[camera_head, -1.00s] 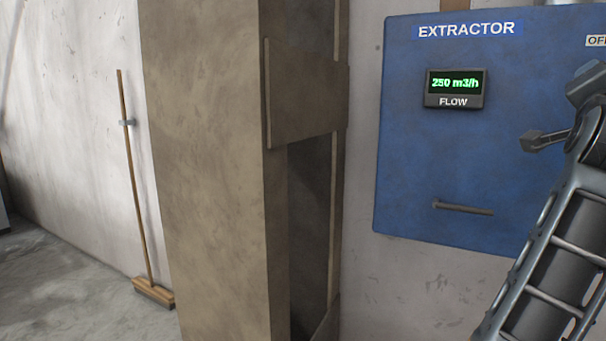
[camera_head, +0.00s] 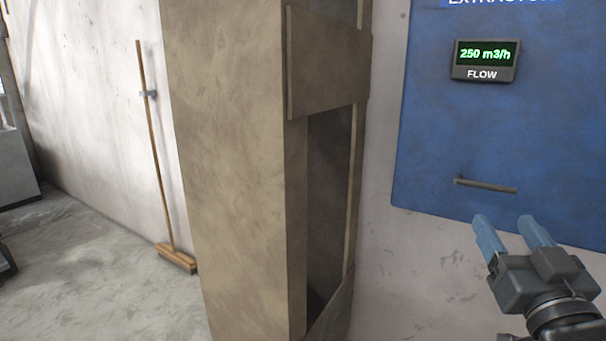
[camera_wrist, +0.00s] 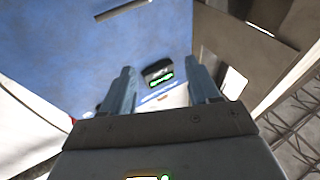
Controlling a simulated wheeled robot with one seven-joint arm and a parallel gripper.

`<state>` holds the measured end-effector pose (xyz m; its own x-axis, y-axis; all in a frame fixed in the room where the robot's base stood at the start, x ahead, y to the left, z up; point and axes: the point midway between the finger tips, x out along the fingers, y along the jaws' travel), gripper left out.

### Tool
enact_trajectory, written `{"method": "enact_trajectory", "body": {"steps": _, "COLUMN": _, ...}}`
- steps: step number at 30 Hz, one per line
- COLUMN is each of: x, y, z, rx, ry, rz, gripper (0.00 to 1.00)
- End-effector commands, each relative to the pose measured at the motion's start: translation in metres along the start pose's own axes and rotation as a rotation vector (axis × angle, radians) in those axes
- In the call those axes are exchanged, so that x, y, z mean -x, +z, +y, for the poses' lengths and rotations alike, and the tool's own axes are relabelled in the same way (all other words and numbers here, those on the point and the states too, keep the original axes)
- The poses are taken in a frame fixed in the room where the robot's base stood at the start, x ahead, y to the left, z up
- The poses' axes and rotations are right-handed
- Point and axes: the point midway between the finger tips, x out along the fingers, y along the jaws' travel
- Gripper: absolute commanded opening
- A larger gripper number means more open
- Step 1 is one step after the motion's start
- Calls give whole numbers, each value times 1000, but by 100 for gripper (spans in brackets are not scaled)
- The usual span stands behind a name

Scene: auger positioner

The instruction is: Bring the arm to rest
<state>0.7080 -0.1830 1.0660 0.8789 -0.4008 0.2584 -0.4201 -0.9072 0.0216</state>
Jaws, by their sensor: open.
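My gripper (camera_head: 513,234) is at the lower right of the head view, with its two blue-grey fingers pointing up and apart. Nothing is between them. It is below the bar handle of the blue extractor panel (camera_head: 430,150) and apart from it as far as I can tell. In the wrist view my gripper (camera_wrist: 160,88) is open, and the flow display (camera_wrist: 158,73) shows between its fingers in the background. The rest of my arm is mostly out of the head view.
A tall brown column (camera_head: 235,170) with an open slot stands left of the panel. The flow display (camera_head: 485,61) reads 250 m3/h, above a bar handle (camera_head: 485,186). A broom (camera_head: 160,170) leans on the white wall at left. Bare concrete floor lies at lower left.

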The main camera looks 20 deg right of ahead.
Motion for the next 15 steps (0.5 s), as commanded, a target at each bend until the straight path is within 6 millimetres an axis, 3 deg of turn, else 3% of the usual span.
{"method": "enact_trajectory", "body": {"steps": 1, "x": 17, "y": 15, "z": -7, "rx": 20, "ry": -37, "rz": -33, "gripper": 61}}
{"method": "enact_trajectory", "body": {"steps": 6, "x": 74, "y": 51, "z": -27, "rx": 55, "ry": -154, "rz": -116, "gripper": 61}}
{"method": "enact_trajectory", "body": {"steps": 15, "x": 187, "y": 90, "z": -48, "rx": 64, "ry": -320, "rz": -268, "gripper": 61}}
